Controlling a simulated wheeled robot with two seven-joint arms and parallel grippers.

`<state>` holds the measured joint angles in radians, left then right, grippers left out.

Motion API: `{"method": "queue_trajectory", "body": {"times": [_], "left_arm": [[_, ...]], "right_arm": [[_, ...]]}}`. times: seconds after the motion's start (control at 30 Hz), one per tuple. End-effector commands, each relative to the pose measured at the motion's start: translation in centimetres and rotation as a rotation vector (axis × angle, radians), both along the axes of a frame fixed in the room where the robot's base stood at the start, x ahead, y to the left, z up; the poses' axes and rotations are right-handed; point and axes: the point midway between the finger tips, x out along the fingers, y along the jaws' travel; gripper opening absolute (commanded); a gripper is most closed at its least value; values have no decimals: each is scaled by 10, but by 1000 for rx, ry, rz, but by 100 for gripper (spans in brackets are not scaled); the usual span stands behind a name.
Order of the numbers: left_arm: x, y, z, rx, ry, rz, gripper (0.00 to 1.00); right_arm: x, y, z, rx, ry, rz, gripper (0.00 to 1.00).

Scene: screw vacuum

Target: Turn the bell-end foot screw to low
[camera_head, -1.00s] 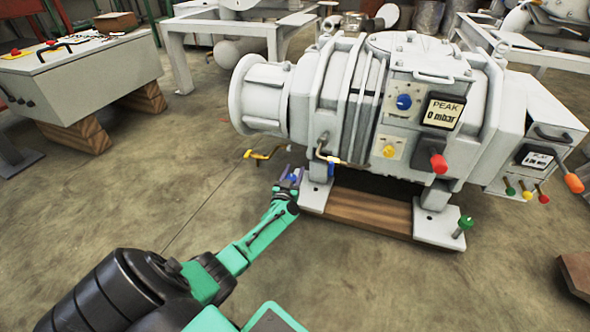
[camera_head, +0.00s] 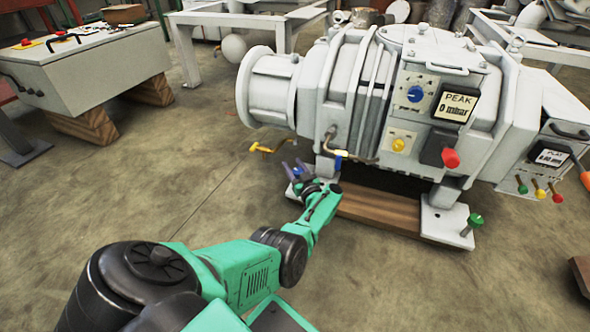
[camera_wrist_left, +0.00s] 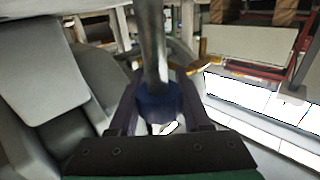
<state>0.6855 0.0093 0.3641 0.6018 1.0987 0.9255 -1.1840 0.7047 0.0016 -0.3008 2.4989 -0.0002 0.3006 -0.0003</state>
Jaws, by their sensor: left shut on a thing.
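The white vacuum pump (camera_head: 300,92) has its round bell end at the left. The bell-end foot screw shows as a blue head (camera_wrist_left: 157,100) on a grey rod (camera_wrist_left: 150,40) in the left wrist view. My left gripper (camera_head: 297,170) is at the pump's near left foot in the head view, low and below the bell end. In the left wrist view its two dark fingers (camera_wrist_left: 158,108) are closed around the blue head from both sides. In the head view the fingers and wrist mostly hide this screw. My right gripper is not in view.
A green-headed screw (camera_head: 474,221) stands on the right foot. A wooden beam (camera_head: 378,222) lies under the pump. A yellow valve handle (camera_head: 262,148) and pipe stick out left of the foot. A grey cabinet (camera_head: 85,72) stands at the left; the floor between is clear.

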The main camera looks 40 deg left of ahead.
Motion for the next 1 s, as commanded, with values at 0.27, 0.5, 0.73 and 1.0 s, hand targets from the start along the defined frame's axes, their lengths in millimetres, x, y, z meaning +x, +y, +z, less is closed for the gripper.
{"method": "queue_trajectory", "body": {"times": [0.27,0.5,0.73,1.0], "left_arm": [[-1,0,-1,-2,2,27,0],[-1,0,-1,-3,1,26,0],[-1,0,0,-2,1,26,78],[-4,-7,3,-3,1,25,78]], "right_arm": [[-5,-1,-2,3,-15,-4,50],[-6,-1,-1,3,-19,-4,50],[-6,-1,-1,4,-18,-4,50],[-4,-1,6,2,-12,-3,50]]}}
